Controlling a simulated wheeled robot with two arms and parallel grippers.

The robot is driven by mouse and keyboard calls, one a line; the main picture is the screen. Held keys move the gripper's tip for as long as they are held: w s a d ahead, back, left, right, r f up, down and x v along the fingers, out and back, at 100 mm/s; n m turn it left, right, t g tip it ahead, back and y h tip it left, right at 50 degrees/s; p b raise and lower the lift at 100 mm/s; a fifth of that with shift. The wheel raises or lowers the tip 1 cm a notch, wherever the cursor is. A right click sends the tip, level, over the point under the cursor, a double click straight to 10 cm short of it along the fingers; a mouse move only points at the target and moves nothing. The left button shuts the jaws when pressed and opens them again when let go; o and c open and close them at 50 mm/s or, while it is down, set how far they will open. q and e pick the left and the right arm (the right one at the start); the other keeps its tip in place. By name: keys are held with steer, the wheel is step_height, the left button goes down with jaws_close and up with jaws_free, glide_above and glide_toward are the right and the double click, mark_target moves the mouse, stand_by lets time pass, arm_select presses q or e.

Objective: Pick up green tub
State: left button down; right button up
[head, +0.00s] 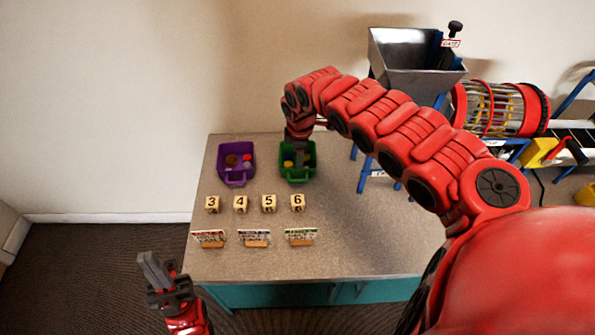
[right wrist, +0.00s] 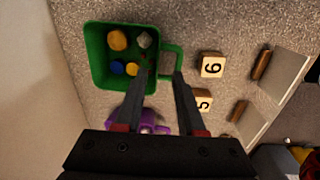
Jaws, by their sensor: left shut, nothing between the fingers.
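The green tub (head: 297,178) stands upright on the table near its back edge, with several small coloured pieces inside. In the right wrist view the green tub (right wrist: 97,42) is at the upper left, its loop handle on its right side. My right gripper (head: 301,160) reaches down over the tub from above. In the right wrist view its fingers (right wrist: 162,72) are apart, one over the inside of the tub and one by the handle. I cannot tell whether they touch it. My left gripper (head: 154,270) is shut and empty, off the table at the lower left.
A purple tub (head: 236,179) with small pieces stands left of the green one. Several number blocks (head: 269,203) and three label cards (head: 254,240) line the table's front. A metal hopper (head: 405,80) on blue legs stands to the right, behind my right arm.

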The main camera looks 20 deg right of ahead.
mark_target(300, 171)
steer(key=f, duration=0.5)
steer(key=w+f, duration=0.1)
steer(key=f, duration=0.2)
steer(key=shift+d, duration=0.1)
steer(key=shift+d+f, duration=0.15)
steer(key=shift+f, duration=0.25)
jaws_close()
stand_by(1.0)
